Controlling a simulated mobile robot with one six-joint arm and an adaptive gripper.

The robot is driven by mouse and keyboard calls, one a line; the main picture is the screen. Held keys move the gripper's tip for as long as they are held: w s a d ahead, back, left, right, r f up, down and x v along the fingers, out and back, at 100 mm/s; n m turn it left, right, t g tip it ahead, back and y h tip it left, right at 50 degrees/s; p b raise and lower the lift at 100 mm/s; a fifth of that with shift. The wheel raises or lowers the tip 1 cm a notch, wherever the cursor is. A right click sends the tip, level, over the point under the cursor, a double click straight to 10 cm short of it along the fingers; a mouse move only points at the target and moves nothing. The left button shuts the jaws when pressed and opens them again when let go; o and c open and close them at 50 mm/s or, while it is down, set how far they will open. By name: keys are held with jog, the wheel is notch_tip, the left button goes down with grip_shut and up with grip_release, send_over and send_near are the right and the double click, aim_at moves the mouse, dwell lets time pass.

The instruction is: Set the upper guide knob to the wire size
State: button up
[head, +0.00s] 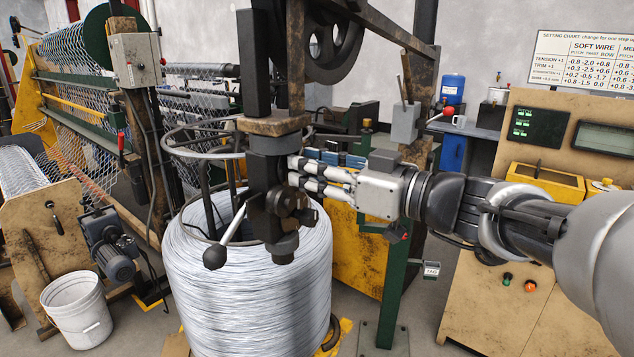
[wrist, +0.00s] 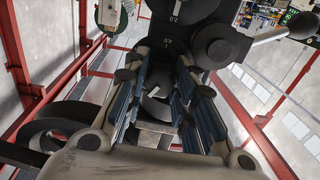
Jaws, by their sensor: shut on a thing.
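My gripper (head: 293,172) reaches in from the right, level, at the side of the black guide column (head: 259,75) above the wire coil. In the wrist view my gripper's fingers (wrist: 165,58) close around a dark round knob (wrist: 160,44) with small white marks. I take it as the upper guide knob; the marks are too small to read surely. In the head view I cannot make the knob out clearly at the fingertips. Lower dark knobs (head: 288,202) and a lever with a black ball (head: 214,257) sit just below my fingers.
The large wire coil (head: 250,290) stands under the guide. A setting chart (head: 588,62) hangs at the right, partly cut off, above a control desk (head: 540,115). A green post (head: 388,285) stands below my arm. A white bucket (head: 77,310) is at lower left.

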jog(key=shift+m+b, duration=0.7)
jog(key=shift+m, duration=0.4)
jog(key=o, duration=1.1)
jog(key=shift+v, duration=6.05)
jog(key=shift+a, duration=0.1)
